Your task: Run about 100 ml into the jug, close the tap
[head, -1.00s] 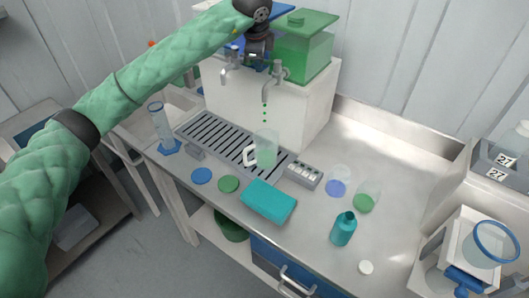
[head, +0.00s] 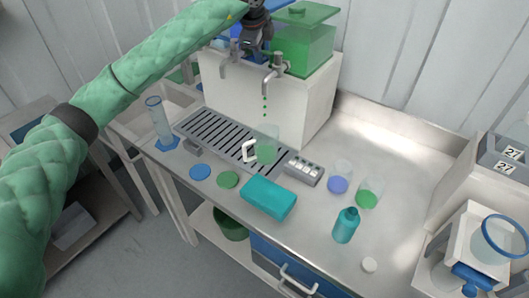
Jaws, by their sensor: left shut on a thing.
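A clear jug (head: 267,146) with a white handle stands upright on the slotted drain tray, below the right-hand metal tap (head: 269,83). Green drops fall from this tap into the jug. Green liquid shows in the jug's lower part; its exact level is too small to read. The green tank (head: 306,48) sits on the white block above the tap. My left gripper (head: 262,54) reaches down at the top of this tap and is shut on its handle; the fingers and most of the handle are hard to make out. My right gripper is not in view.
A second tap (head: 227,55) is just left. A measuring cylinder (head: 158,122), blue disc (head: 200,172), green disc (head: 228,180), teal block (head: 268,198), grey button box (head: 303,169), two beakers (head: 339,178) and a teal bottle (head: 346,225) surround the tray.

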